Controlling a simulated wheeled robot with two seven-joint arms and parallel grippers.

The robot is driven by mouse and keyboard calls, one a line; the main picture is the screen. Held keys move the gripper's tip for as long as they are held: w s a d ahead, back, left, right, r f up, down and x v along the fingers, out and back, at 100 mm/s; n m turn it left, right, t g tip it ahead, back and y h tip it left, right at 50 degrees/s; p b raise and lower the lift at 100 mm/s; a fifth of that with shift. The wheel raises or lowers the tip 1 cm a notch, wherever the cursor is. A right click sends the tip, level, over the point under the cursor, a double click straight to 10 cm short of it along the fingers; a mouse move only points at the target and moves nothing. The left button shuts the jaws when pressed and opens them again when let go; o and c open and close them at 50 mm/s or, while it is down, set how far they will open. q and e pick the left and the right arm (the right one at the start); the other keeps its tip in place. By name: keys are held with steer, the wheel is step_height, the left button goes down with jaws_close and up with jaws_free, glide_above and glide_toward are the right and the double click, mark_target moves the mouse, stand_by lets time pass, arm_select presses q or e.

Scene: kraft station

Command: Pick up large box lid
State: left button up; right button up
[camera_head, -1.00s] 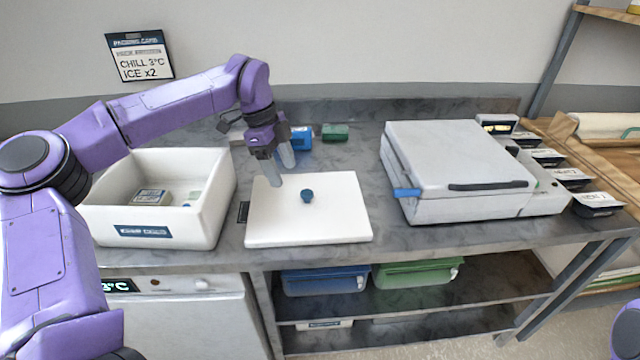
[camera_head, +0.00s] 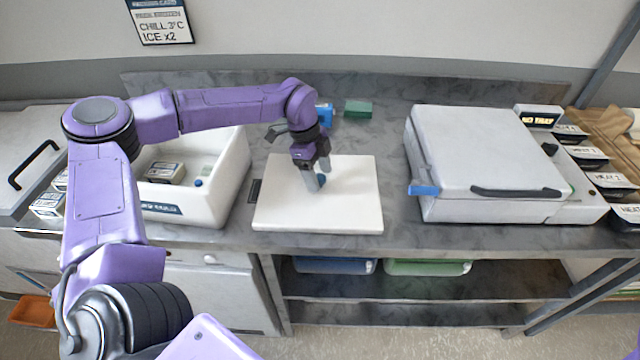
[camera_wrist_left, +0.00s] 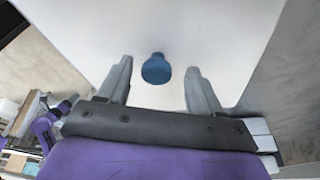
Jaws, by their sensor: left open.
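The large box lid (camera_head: 345,205) is a flat white slab lying on the grey counter, with a small blue knob (camera_head: 321,181) near its middle. My left gripper (camera_head: 316,184) is over the lid at the knob, pointing down. In the left wrist view the white lid (camera_wrist_left: 215,35) fills most of the picture. There the blue knob (camera_wrist_left: 156,69) shows just beyond and between the tips of the open left gripper (camera_wrist_left: 158,72). The fingers are apart from the knob, with nothing held. My right gripper is not in view.
The open white box (camera_head: 225,190) stands left of the lid, with small packages inside. A grey lidded appliance (camera_head: 480,150) with a blue latch stands to the right. A green block (camera_head: 357,109) lies behind the lid. Bare counter separates the lid and appliance.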

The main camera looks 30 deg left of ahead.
arm_select(q)
steer(key=shift+s+r, duration=0.15)
steer(key=shift+s, duration=0.15)
steer(key=shift+w, duration=0.1)
jaws_close()
